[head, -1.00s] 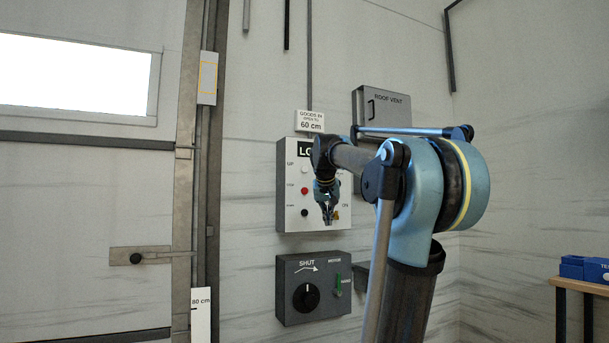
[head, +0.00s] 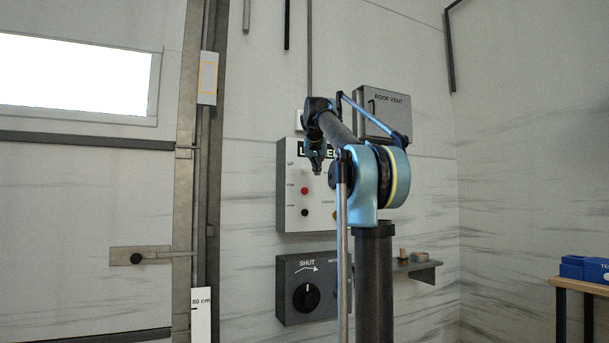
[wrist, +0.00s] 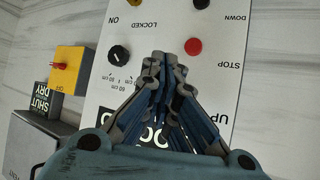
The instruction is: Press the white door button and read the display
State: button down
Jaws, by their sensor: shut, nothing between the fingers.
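The white control panel (head: 292,215) hangs on the wall right of the door. Its white button (head: 304,169), beside the word UP, shows just left of my gripper (head: 317,172). My gripper is shut and empty in front of the panel; contact with the button cannot be seen. The black display (head: 303,150) at the panel top shows white letters starting with L and is partly covered by my arm. In the wrist view the panel appears upside down, my gripper (wrist: 162,65) hides the white button, and the display (wrist: 150,137) shows only in fragments.
Red STOP (head: 304,190) and black DOWN (head: 304,212) buttons sit below the white one. A grey box with a SHUT dial (head: 306,297) hangs underneath. A ROOF VENT box (head: 392,104) and a small shelf (head: 420,268) are to the right.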

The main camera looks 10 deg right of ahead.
aim_at(307, 169)
jog(key=shift+w+a, duration=0.45)
jog(key=shift+w, duration=0.95)
jog(key=shift+w+a, duration=0.45)
jog(key=shift+w, duration=0.9)
jog(key=shift+w+a, duration=0.45)
jog(key=shift+w, duration=0.95)
jog(key=shift+w, duration=0.1)
jog(key=shift+w+a, duration=0.15)
jog(key=shift+w, duration=0.1)
jog(key=shift+w+a, duration=0.15)
jog(key=shift+w, duration=0.3)
jog(key=shift+s, duration=0.15)
jog(key=shift+s+d, duration=0.3)
jog(key=shift+s, duration=0.4)
jog(key=shift+s+d, duration=0.25)
jog(key=shift+s, duration=0.55)
jog(key=shift+s+d, duration=0.25)
jog(key=shift+s, duration=0.55)
jog(key=shift+s+d, duration=0.25)
jog(key=shift+s, duration=0.55)
